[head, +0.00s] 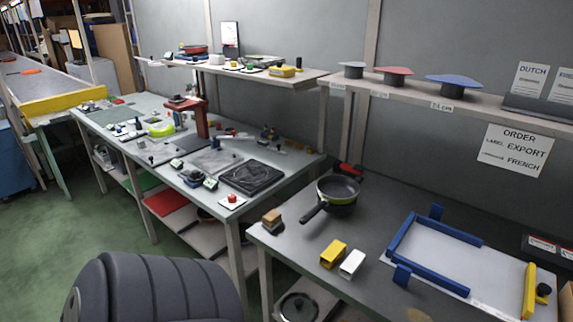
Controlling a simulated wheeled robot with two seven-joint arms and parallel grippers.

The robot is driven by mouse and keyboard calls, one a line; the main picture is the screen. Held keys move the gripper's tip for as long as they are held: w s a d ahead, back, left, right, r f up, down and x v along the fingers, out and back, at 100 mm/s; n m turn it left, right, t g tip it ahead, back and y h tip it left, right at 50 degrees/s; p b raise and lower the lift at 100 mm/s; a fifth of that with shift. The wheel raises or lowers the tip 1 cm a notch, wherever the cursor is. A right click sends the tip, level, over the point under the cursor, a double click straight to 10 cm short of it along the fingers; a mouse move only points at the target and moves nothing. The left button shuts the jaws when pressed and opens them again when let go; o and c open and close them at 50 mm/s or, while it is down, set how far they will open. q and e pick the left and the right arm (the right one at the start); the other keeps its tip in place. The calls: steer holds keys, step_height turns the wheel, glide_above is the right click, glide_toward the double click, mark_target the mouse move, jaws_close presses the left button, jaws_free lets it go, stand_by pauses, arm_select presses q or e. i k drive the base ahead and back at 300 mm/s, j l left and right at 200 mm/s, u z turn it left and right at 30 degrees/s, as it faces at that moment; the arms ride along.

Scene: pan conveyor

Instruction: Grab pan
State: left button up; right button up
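The pan (343,206) stands on the right-hand grey workbench, near its back left part. It has a dark inside, a light green outer wall and a dark handle pointing to the lower left. Neither of my grippers shows in the head view, so their state and distance from the pan are hidden.
Near the pan are a brown block (272,218), a yellow block (333,253) and a white block (352,264). A blue-edged frame (440,262) lies to the right. A shelf (470,97) runs above the bench. A dark ribbed shape (150,290), like a chair back, fills the lower left.

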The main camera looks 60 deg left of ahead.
mark_target(335, 189)
steer(key=u, duration=1.45)
